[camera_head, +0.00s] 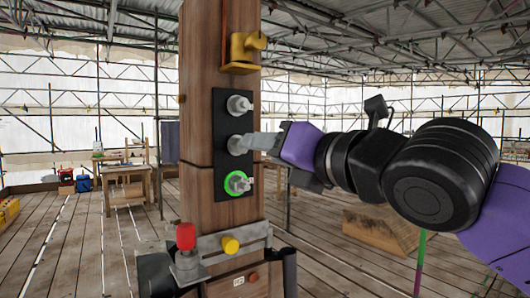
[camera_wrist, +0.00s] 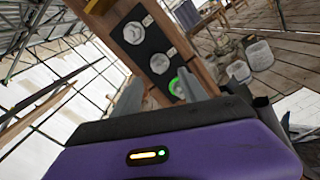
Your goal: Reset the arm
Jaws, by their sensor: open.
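My arm, purple and black, reaches in from the right in the head view. My gripper (camera_head: 262,143) is open, its grey fingers beside the middle knob (camera_head: 237,145) on a black panel (camera_head: 221,115). I cannot tell whether they touch the knob. The panel is fixed to an upright wooden post (camera_head: 205,60). An upper grey knob (camera_head: 238,105) and a lower knob with a lit green ring (camera_head: 238,183) sit above and below it. The wrist view shows the panel (camera_wrist: 146,38) tilted, the green ring (camera_wrist: 175,86), and the purple gripper housing (camera_wrist: 200,150) in front.
A yellow bracket (camera_head: 245,52) sticks out high on the post. A red knob (camera_head: 186,236) and a yellow knob (camera_head: 230,245) are on fittings low on the post. A wooden table (camera_head: 126,172) stands behind left. Wooden blocks (camera_head: 382,230) lie on the plank floor behind my arm.

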